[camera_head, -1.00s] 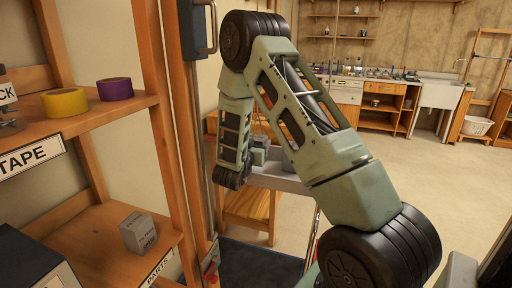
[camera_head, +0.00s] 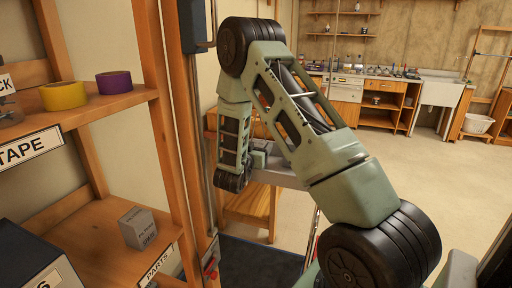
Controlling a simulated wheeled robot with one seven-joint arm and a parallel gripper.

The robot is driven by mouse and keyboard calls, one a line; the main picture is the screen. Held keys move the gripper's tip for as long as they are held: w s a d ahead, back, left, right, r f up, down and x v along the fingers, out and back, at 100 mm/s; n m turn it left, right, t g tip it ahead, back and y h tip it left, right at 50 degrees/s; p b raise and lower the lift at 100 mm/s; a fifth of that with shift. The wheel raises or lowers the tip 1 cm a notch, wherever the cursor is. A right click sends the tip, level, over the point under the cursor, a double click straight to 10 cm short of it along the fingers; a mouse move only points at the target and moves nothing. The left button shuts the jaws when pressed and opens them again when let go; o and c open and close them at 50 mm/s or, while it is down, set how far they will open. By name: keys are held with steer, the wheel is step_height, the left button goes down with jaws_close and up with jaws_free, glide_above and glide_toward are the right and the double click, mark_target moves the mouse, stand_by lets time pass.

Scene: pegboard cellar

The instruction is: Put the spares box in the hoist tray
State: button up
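A small grey box (camera_head: 137,228) with dark lettering, too small to read, sits on the lower shelf, near the "PARTS" label. I cannot tell if it is the spares box. A larger dark box (camera_head: 30,258) with a partly cut-off white label stands at the bottom left. A grey tray-like surface (camera_head: 283,177), possibly the hoist tray, shows partly behind my arm. The end of my arm, with my gripper (camera_head: 234,181), hangs in front of it, right of the shelves. The fingers cannot be made out, and I see nothing held.
The wooden shelf unit (camera_head: 172,130) fills the left, with yellow tape (camera_head: 63,96) and purple tape (camera_head: 114,83) on its upper shelf. A wooden post and metal rail stand between shelves and arm. A dark mat (camera_head: 262,262) lies below. Open floor (camera_head: 440,200) extends right.

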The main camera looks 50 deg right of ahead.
steer(key=shift+o, duration=0.5)
steer(key=shift+r, duration=0.1)
steer(key=shift+r+p, duration=0.25)
steer(key=shift+p, duration=0.05)
steer(key=b+v, duration=0.3)
steer(key=v, duration=0.9)
steer(key=shift+r, duration=0.25)
